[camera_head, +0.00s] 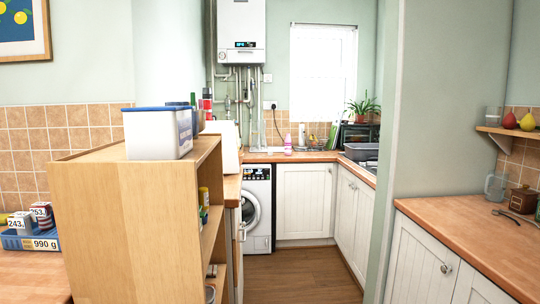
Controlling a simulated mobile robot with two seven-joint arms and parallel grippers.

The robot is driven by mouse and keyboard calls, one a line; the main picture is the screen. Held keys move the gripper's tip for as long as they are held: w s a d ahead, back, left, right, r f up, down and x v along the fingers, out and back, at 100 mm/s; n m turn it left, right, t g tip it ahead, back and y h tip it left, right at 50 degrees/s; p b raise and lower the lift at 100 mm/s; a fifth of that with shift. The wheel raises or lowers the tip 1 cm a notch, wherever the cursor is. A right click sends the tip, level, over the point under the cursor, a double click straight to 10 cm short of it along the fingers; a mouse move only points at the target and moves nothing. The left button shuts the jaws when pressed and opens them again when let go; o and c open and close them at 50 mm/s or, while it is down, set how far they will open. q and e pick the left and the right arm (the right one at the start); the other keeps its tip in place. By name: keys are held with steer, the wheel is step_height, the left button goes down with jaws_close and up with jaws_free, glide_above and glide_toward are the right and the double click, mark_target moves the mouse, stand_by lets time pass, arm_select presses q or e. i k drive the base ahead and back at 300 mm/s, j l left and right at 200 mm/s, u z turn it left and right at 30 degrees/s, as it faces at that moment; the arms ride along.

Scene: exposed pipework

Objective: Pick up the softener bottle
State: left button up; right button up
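A small pink bottle (288,144) stands upright on the far wooden counter, left of the window's centre line; it may be the softener bottle, but its label is too small to read. A white bottle (302,134) stands just right of it, in front of the tiled wall. Neither of my grippers is in view, and nothing is seen touching either bottle.
A wooden shelf unit (128,225) stands close at the left with a white, blue-lidded tub (157,134) on top. A washing machine (257,207) and white cupboards (304,200) line the back. The wooden floor (292,278) between is clear. A pale green wall (437,110) juts in at right.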

mark_target(288, 150)
steer(key=i+l+z, duration=0.3)
steer(key=i, duration=0.15)
steer(key=i+l+z, duration=0.1)
steer(key=i, duration=0.55)
steer(key=i+l, duration=0.2)
steer(key=i, duration=0.45)
steer(key=i+u, duration=0.2)
steer(key=i, duration=0.5)
steer(key=i+l+u, duration=0.15)
steer(key=i, duration=0.5)
steer(key=i+u, duration=0.1)
steer(key=i, duration=1.35)
